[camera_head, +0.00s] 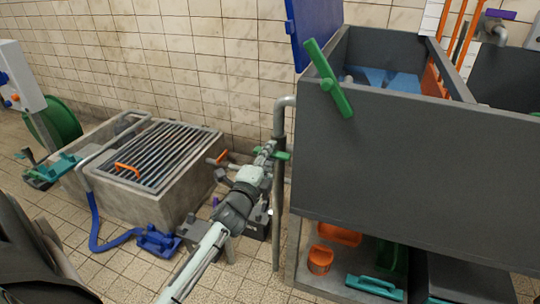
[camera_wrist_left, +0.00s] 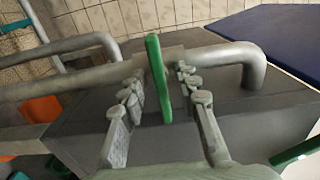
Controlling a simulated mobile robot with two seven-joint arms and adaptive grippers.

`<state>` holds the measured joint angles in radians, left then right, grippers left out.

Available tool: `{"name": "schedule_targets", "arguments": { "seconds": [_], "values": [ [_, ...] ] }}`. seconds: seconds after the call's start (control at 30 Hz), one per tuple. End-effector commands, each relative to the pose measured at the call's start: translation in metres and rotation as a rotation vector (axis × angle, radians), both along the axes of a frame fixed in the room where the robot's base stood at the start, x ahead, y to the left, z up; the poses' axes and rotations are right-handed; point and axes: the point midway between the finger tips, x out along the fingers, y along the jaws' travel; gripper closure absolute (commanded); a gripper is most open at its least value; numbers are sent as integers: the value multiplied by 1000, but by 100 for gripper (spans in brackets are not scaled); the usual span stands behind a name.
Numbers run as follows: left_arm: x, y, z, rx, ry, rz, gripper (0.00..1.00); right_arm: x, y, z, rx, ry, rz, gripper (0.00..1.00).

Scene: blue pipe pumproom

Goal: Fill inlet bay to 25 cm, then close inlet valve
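The green valve handle (camera_head: 284,155) is on the grey vertical pipe (camera_head: 279,205) beside the big grey tank (camera_head: 400,150). My left gripper (camera_head: 268,152) is at this handle. In the left wrist view the green handle (camera_wrist_left: 157,80) stands between the two fingers of the left gripper (camera_wrist_left: 160,88), with gaps visible on both sides; the fingers are apart. Blue water or a blue surface (camera_head: 375,78) shows inside the tank; its depth cannot be read. My right gripper is not in view.
A long green lever (camera_head: 328,78) is on the tank's front upper corner. A concrete basin with a metal grate (camera_head: 155,155) stands left. A blue hose (camera_head: 110,240) and blue pump-like part lie on the tiled floor. Orange and teal items (camera_head: 374,287) sit under the tank.

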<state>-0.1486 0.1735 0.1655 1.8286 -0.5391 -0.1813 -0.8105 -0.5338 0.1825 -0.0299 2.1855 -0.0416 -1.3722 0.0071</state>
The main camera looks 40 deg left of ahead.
Motion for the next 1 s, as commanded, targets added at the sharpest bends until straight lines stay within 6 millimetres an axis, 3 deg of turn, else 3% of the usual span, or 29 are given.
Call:
{"name": "schedule_targets", "arguments": {
  "seconds": [0.17,0.6,0.8,1.0],
  "values": [
    [-17,-4,-1,0,2,0,69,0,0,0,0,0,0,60],
    [-101,-24,-1,-1,2,1,69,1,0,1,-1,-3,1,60],
    [-116,-28,0,-1,1,0,69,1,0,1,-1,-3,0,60],
    [-117,-28,0,0,0,0,69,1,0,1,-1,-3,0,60]
  ]
}}
